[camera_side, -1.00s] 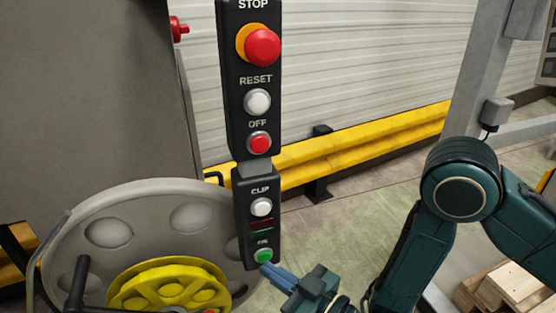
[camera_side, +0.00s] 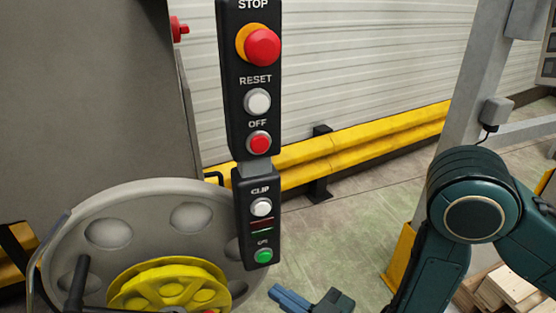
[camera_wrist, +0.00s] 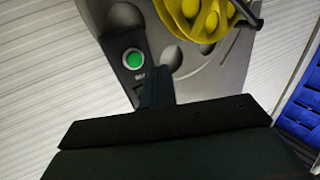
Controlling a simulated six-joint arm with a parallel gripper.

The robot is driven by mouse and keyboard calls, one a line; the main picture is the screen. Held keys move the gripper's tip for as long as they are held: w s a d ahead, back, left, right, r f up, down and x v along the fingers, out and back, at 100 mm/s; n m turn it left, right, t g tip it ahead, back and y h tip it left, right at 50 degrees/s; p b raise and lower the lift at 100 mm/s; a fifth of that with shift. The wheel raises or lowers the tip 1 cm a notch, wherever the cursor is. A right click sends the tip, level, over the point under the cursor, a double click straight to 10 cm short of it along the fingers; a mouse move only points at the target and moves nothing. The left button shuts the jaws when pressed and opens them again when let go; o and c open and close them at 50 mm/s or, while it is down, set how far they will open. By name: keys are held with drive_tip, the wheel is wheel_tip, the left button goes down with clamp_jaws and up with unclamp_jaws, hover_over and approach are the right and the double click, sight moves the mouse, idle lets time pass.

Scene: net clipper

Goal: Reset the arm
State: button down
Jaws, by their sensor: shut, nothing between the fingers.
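My gripper (camera_side: 290,299) is at the bottom of the side view, to the right of and below the control panel. Its fingers are shut with nothing between them. It is apart from the green button (camera_side: 264,255) at the panel's lower end. In the wrist view my gripper's fingers (camera_wrist: 158,88) point toward the panel, beside the green button (camera_wrist: 134,60). The panel (camera_side: 256,205) also carries a white CLIP button (camera_side: 261,207), a red OFF button (camera_side: 259,143), a white RESET button (camera_side: 257,102) and a red STOP knob (camera_side: 262,47).
A large grey wheel (camera_side: 150,205) with a yellow pulley (camera_side: 170,285) stands left of the panel. A grey cabinet (camera_side: 85,100) is behind it. A yellow guard rail (camera_side: 370,137) runs along the back wall. Wooden pallets (camera_side: 510,285) lie at the lower right.

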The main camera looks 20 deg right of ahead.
wheel_tip(320, 180, up, 10)
drive_tip(key=w+a+n+g+y, duration=0.1)
drive_tip(key=w+n+g+y, duration=0.1)
drive_tip(key=n+g+y, duration=0.15)
drive_tip(key=d+r+n+g+h, duration=0.1)
drive_tip(key=d+r+n+g, duration=0.15)
drive_tip(key=d+r, duration=0.45)
drive_tip(key=s+d+r+m+g+h, duration=0.1)
drive_tip(key=s+d+m+h, duration=0.25)
drive_tip(key=d, duration=0.55)
drive_tip(key=s+d+r+m+h, duration=0.2)
drive_tip(key=s+d+h, duration=0.15)
drive_tip(key=d, duration=0.55)
drive_tip(key=s+d+m+g+h, duration=0.2)
drive_tip(key=s+d+m+h, duration=0.3)
drive_tip(key=s+d, duration=0.7)
drive_tip(key=shift+s+d+m+g, duration=0.3)
drive_tip(key=shift+d+m, duration=0.15)
drive_tip(key=shift+m, duration=0.5)
drive_tip(key=shift+w, duration=0.1)
